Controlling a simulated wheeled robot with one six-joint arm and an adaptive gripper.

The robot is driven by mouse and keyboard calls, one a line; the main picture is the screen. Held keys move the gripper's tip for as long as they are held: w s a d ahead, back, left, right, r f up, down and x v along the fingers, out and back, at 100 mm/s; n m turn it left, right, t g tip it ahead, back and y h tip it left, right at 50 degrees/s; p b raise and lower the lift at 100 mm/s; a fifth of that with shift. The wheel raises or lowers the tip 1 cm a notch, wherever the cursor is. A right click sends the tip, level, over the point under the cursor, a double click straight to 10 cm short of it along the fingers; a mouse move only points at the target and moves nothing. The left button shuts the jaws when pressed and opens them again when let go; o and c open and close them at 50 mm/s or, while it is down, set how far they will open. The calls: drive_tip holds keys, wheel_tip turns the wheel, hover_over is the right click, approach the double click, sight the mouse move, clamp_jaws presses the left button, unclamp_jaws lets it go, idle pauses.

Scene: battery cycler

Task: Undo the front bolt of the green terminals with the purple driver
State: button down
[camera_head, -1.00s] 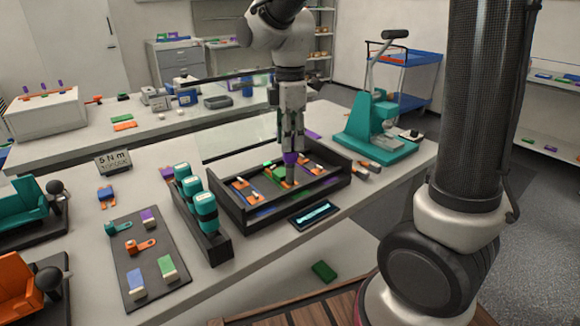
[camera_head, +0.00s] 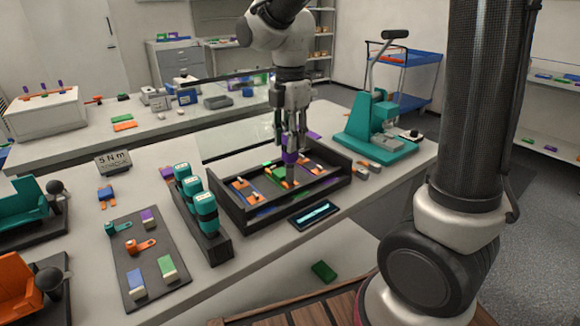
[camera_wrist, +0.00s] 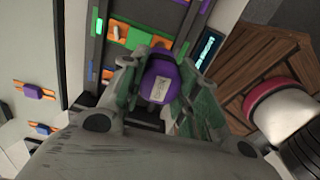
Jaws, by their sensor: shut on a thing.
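The purple driver (camera_head: 290,157) stands upright between the fingers of my gripper (camera_head: 291,150), which is shut on it. In the wrist view the driver's purple handle (camera_wrist: 159,82) sits between both fingers. Its grey lower end goes down to the front of the green terminals (camera_head: 269,177) in the black tray (camera_head: 262,219). The green terminals (camera_wrist: 132,37) also show in the wrist view, with an orange piece beside the driver. The front bolt is hidden under the driver, so I cannot tell whether it has turned.
A small dark display (camera_head: 314,214) lies in front of the tray. A black rack with teal devices (camera_head: 204,207) stands close to its left. A teal press (camera_head: 374,145) stands to the right. A dark mat (camera_head: 130,265) with loose parts lies at the front left.

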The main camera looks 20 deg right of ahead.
drive_tip(key=shift+n, duration=0.4)
drive_tip(key=shift+r, duration=3)
